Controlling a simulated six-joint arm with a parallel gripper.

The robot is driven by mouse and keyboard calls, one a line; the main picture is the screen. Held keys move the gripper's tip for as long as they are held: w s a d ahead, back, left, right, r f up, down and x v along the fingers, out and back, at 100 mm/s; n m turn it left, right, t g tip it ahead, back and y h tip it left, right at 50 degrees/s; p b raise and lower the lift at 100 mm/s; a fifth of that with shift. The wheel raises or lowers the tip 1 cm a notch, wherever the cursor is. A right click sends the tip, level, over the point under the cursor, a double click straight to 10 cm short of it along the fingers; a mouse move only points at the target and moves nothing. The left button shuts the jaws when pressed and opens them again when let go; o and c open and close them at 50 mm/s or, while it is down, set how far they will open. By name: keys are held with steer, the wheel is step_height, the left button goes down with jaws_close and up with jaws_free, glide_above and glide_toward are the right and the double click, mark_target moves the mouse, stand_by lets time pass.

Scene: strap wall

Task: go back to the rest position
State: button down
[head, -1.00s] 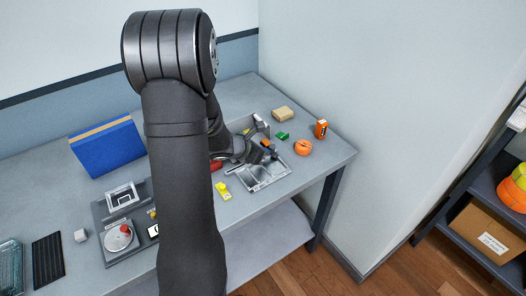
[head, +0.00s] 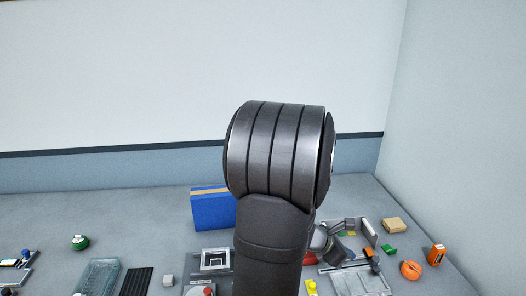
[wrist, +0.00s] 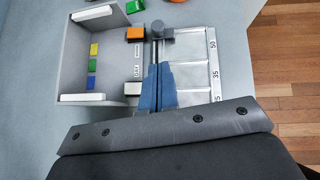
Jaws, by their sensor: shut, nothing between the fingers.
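My gripper (wrist: 158,88) shows in the wrist view with its two blue-grey fingers together and nothing between them. It is over a grey metal tray fixture (wrist: 190,72) with a number scale along one side. In the head view, my arm covers much of the middle, and the gripper end is low at the right, by the same fixture (head: 352,281). The fingertips are too small there to make out. I cannot tell whether they touch the fixture.
The wrist view shows a grey walled holder (wrist: 70,75) and an orange block (wrist: 134,33) beside the fixture. The head view shows a blue box (head: 212,212), an orange round thing (head: 410,270), an orange box (head: 437,254) and a tan block (head: 394,225). A wall stands behind the table.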

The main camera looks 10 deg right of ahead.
mark_target(372, 263)
steer(key=shift+x, duration=4.75)
steer(key=shift+d, duration=0.15)
